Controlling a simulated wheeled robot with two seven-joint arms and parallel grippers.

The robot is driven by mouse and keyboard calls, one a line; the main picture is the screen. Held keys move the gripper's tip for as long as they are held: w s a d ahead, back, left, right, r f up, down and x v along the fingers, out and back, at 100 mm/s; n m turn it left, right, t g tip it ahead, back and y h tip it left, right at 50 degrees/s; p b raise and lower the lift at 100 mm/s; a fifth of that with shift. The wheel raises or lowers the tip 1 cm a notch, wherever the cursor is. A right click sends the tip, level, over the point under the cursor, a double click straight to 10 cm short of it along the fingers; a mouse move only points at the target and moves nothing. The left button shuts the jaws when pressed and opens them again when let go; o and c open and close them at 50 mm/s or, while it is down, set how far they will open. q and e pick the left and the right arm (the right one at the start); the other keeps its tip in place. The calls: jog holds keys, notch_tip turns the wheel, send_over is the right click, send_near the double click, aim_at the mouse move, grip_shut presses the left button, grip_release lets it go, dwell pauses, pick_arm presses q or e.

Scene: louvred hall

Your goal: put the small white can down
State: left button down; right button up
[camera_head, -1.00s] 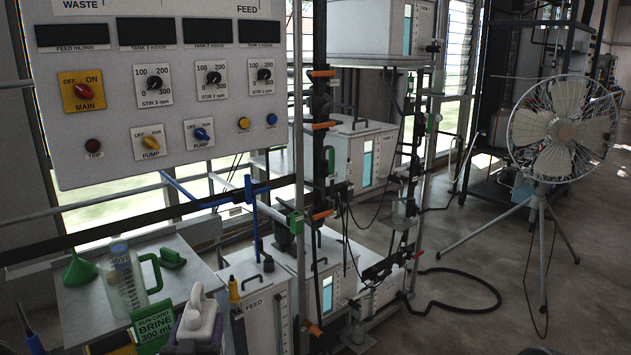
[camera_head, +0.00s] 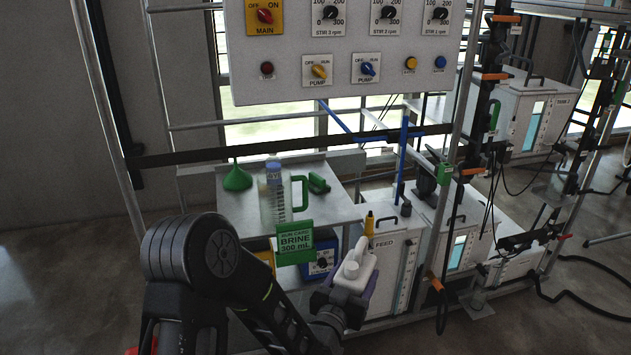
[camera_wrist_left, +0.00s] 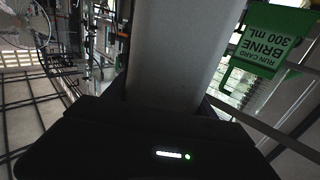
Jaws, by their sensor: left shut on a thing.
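The small white can (camera_head: 354,270), with a raised handle and a short round cap, is in the lower middle of the head view. My left gripper (camera_head: 344,296) is shut on it and holds it up, slightly tilted, in front of the bench. In the left wrist view a large pale grey surface, likely the can (camera_wrist_left: 175,50), fills the space ahead of the gripper. The fingertips are mostly hidden there. My right gripper is in neither view.
A small bench (camera_head: 235,212) carries a green funnel (camera_head: 237,179), a jug with green handle (camera_head: 275,205) and a green piece (camera_head: 318,184). A green "BRINE 300 mL" card (camera_head: 295,243) hangs at its front. The white FEED box (camera_head: 388,262) stands right behind the can. Open floor lies left.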

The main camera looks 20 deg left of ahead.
pick_arm(q)
jog(key=shift+r, duration=0.25)
